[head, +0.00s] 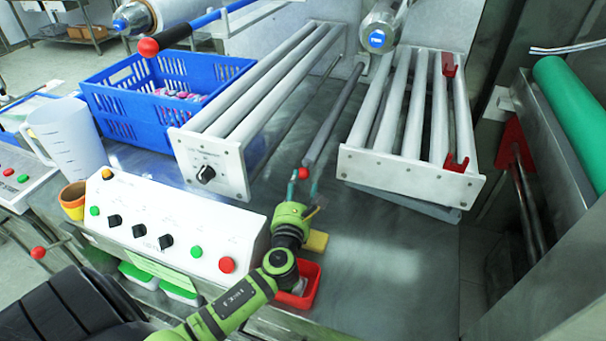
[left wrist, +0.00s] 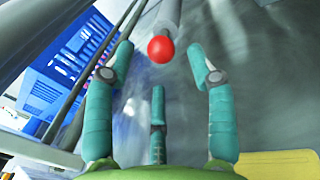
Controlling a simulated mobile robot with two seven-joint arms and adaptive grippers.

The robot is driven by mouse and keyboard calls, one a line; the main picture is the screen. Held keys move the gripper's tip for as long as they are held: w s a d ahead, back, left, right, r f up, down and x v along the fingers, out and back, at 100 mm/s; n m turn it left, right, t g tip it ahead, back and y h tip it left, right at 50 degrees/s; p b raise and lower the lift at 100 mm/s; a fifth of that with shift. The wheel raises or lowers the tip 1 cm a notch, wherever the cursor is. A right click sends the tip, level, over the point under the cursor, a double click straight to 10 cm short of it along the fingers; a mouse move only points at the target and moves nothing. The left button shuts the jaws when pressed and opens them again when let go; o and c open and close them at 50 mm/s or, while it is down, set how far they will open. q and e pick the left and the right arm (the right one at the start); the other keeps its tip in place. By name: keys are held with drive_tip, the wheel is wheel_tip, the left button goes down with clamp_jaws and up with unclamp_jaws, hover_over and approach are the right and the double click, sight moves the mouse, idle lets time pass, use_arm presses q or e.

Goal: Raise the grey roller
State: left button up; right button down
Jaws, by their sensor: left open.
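A grey lever bar (head: 334,115) runs between the two roller racks and ends in a red ball knob (head: 303,173). In the left wrist view the red knob (left wrist: 160,48) is ahead of my fingers, with the grey bar (left wrist: 167,14) behind it. A grey metal roller (head: 381,30) with a blue end cap is at the top. My right gripper is out of view.
A white control box (head: 160,220) stands left of my arm, a red tray (head: 303,290) by my wrist. Roller racks (head: 235,160) (head: 410,170) flank the bar. The steel table (head: 400,265) is clear at right.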

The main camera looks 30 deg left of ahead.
sight(302, 178)
use_arm(q)
drive_tip(key=x, duration=0.4)
drive_tip(key=shift+w+a+f, duration=0.1)
drive_tip(key=shift+w+a, duration=0.05)
drive_tip(key=shift+w, duration=0.05)
drive_tip(key=shift+w+a, duration=0.15)
drive_tip(key=shift+w, duration=0.3)
clamp_jaws()
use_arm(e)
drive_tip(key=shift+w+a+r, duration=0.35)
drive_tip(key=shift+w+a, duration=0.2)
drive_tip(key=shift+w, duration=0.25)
